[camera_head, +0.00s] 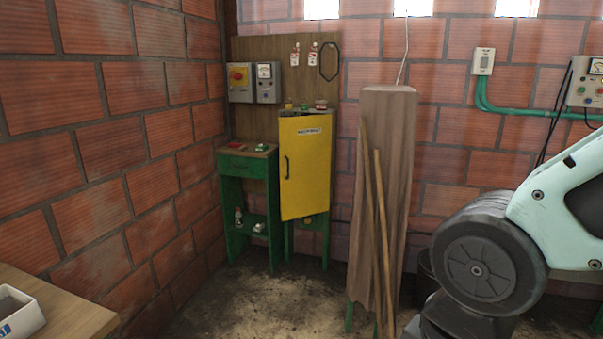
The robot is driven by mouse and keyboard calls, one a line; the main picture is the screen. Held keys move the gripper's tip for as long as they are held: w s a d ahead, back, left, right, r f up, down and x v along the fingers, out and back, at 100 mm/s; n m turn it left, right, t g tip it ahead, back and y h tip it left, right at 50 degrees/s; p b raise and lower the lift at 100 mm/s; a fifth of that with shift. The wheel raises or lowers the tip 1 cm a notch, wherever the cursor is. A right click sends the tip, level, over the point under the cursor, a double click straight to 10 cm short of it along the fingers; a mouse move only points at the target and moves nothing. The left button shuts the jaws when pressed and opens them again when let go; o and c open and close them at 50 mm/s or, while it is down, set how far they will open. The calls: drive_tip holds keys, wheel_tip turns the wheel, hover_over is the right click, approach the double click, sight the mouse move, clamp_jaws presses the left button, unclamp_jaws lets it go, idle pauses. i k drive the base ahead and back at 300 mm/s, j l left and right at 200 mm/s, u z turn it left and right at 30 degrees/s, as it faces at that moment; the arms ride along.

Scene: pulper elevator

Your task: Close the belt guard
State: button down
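No part is plainly marked as the belt guard, and I cannot tell for sure which one it is. A yellow door (306,170) with a dark vertical handle on its left side and a white label stands on a green frame (324,245) by the back wall. Its left edge seems to stand out toward me, as if ajar, but the gap is not clear. My gripper is not in view; only part of my pale arm shows at the right.
A green side table (250,166) stands left of the yellow door. A tall wood-coloured column (387,125) with leaning poles (383,235) stands right of it. Switch boxes (253,82) hang above. A wooden tabletop (75,312) is at lower left. The floor (250,305) between is clear.

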sight(304, 142)
drive_tip(key=i+z, duration=0.1)
drive_tip(key=z, duration=0.35)
drive_tip(key=j+z, duration=0.1)
drive_tip(key=z, duration=0.4)
drive_tip(key=i+j+z, duration=0.1)
drive_tip(key=z, duration=0.35)
drive_tip(key=i+j+z, duration=0.1)
drive_tip(key=z, duration=0.3)
drive_tip(key=j+z, duration=0.55)
drive_tip(key=z, duration=0.2)
drive_tip(key=j+z, duration=0.1)
drive_tip(key=j, duration=0.5)
drive_tip(key=i+j+z, duration=0.1)
drive_tip(key=j, duration=0.55)
drive_tip(key=j+u, duration=0.3)
drive_tip(key=j, duration=0.3)
drive_tip(key=j+u, duration=0.35)
drive_tip(key=j, duration=0.3)
drive_tip(key=i+j+u, duration=0.15)
drive_tip(key=j+u, duration=0.15)
drive_tip(key=j, duration=0.3)
drive_tip(key=j+u, duration=0.25)
drive_tip(key=u, duration=0.15)
drive_tip(key=j+u, duration=0.25)
drive_tip(key=u, duration=0.15)
drive_tip(key=i+j+u, duration=0.15)
drive_tip(key=u, duration=0.25)
